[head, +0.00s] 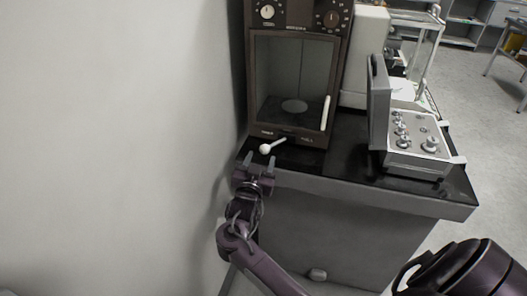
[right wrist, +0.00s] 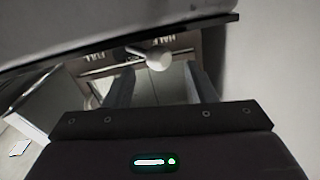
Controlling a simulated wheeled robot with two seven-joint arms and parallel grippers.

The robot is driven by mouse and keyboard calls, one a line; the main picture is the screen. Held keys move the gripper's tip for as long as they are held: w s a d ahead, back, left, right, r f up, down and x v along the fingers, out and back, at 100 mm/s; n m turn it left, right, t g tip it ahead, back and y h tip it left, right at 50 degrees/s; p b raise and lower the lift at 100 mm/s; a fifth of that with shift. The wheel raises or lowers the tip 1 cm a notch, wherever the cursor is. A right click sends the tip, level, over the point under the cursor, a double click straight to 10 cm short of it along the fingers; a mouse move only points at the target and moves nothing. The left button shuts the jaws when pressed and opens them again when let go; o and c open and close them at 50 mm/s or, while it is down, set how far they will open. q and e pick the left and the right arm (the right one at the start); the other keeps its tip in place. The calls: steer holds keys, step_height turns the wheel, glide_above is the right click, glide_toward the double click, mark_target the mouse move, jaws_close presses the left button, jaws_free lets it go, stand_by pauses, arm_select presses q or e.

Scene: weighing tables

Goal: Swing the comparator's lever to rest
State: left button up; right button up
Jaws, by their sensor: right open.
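The comparator (head: 341,75) is a dark brown cabinet with a glass front and two dials on top, standing on the black-topped table. Its lever (head: 276,145) is a short white rod with a round knob at its left end, low on the front. The lever's knob also shows in the right wrist view (right wrist: 159,60), beyond and between the fingers. My right gripper (head: 260,162) is open and empty, just in front of and below the knob; its fingers (right wrist: 160,88) appear apart from it. My left gripper is not in view.
A bare wall (head: 110,130) runs close along the left of my right arm. A grey case (head: 418,135) with an open lid and metal weights stands right on the table (head: 330,160). A glass-sided balance (head: 424,55) is behind it. The black top between comparator and case is clear.

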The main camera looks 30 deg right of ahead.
mark_target(263, 153)
steer(key=shift+x, duration=1.95)
steer(key=shift+f, duration=0.1)
jaws_close()
